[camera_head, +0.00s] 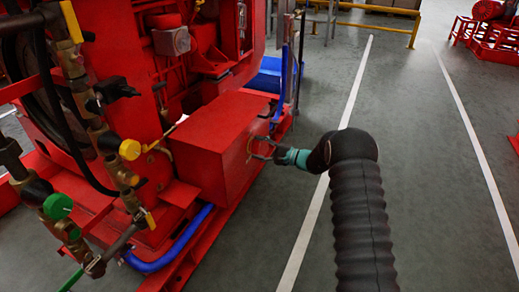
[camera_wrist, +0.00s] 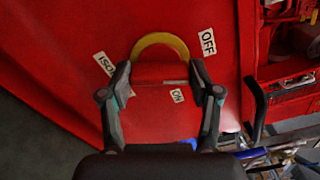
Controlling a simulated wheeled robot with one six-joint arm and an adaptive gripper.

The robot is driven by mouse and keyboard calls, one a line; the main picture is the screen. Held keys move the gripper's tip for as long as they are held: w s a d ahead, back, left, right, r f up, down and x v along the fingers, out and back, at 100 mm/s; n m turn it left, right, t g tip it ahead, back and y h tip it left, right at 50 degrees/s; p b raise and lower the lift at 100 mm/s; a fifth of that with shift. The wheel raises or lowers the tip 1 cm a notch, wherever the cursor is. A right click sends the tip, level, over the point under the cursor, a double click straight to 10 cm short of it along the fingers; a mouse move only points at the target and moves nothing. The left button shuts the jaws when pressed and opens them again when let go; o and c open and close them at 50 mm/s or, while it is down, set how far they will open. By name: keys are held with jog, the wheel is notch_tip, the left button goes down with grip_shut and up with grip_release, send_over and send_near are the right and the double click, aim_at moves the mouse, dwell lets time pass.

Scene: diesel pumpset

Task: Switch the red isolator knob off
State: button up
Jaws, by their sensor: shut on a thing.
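The red isolator knob (camera_wrist: 160,74) is on the red box (camera_head: 221,133), in front of a yellow plate (camera_wrist: 160,42) whose upper arc shows. In the wrist view my gripper (camera_wrist: 161,76) has one finger at each end of the knob and is shut on it. A white OFF label (camera_wrist: 208,42) lies at the upper right and an ON label (camera_wrist: 178,95) just below the knob. In the head view my gripper (camera_head: 262,148) is at the box's right face; the knob is too small to make out there. Which label the knob points to cannot be told.
A partly hidden ISOL label (camera_wrist: 104,64) is left of the knob. Blue pipes (camera_head: 284,82) stand behind the box. Yellow and green valve handles (camera_head: 130,149) are at the left. Grey floor with white lines (camera_head: 325,180) is open to the right.

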jog(key=shift+n, duration=1.7)
jog(key=o, duration=1.1)
jog(key=shift+o, duration=0.2)
jog(key=v, duration=1.2)
